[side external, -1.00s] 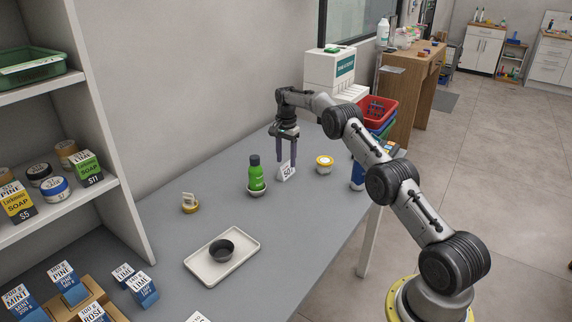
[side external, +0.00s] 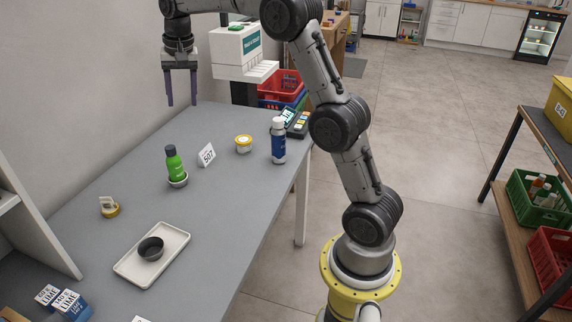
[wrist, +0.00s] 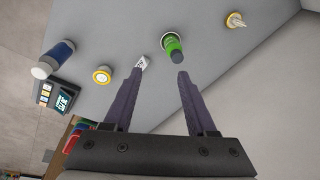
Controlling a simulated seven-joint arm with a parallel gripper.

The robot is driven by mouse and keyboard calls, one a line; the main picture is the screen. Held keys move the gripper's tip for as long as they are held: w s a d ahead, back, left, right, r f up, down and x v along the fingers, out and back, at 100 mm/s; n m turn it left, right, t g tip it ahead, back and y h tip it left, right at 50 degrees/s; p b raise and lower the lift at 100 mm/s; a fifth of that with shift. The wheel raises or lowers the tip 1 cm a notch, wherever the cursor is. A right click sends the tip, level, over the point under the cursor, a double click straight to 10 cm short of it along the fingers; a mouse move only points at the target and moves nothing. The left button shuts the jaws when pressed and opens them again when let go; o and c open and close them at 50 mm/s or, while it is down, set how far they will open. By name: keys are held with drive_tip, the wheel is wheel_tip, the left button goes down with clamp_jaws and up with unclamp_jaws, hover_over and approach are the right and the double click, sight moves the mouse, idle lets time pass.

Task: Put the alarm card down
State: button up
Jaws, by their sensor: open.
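The alarm card is a small white folded card marked "507" (side external: 206,155). It stands upright on the grey counter (side external: 215,190), just right of a green bottle. It also shows in the wrist view (wrist: 142,63), partly covered by one finger. My gripper (side external: 181,102) is open and empty, raised well above the counter near the back wall. Its two purple fingers point down and are apart from the card. In the wrist view my gripper (wrist: 158,72) has clear space between its fingertips.
The green bottle (side external: 174,165) stands in a small dish beside the card. A yellow-lidded jar (side external: 243,144), a blue-and-white bottle (side external: 278,142) and a keypad device (side external: 298,123) are to the right. A white tray (side external: 128,270) holds a dark bowl (side external: 151,248). The counter's middle is bare.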

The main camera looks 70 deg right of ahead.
drive_tip(key=s+a+r+n+t, duration=0.1)
drive_tip(key=s+a+r+n, duration=0.2)
drive_tip(key=s+a, duration=0.35)
drive_tip(key=s+a+r+n+t, duration=0.15)
drive_tip(key=s+a, duration=0.25)
drive_tip(key=s, duration=0.5)
drive_tip(key=s+a+f+n, duration=0.2)
drive_tip(key=s+f+n, duration=0.1)
drive_tip(key=s, duration=0.5)
drive_tip(key=s+a+f+n+t, duration=0.1)
drive_tip(key=s+a+f+n, duration=0.2)
drive_tip(key=s, duration=0.6)
drive_tip(key=shift+s+a+f+n+y, duration=0.25)
drive_tip(key=shift+s+f+n+y, duration=0.1)
drive_tip(key=shift+f, duration=0.3)
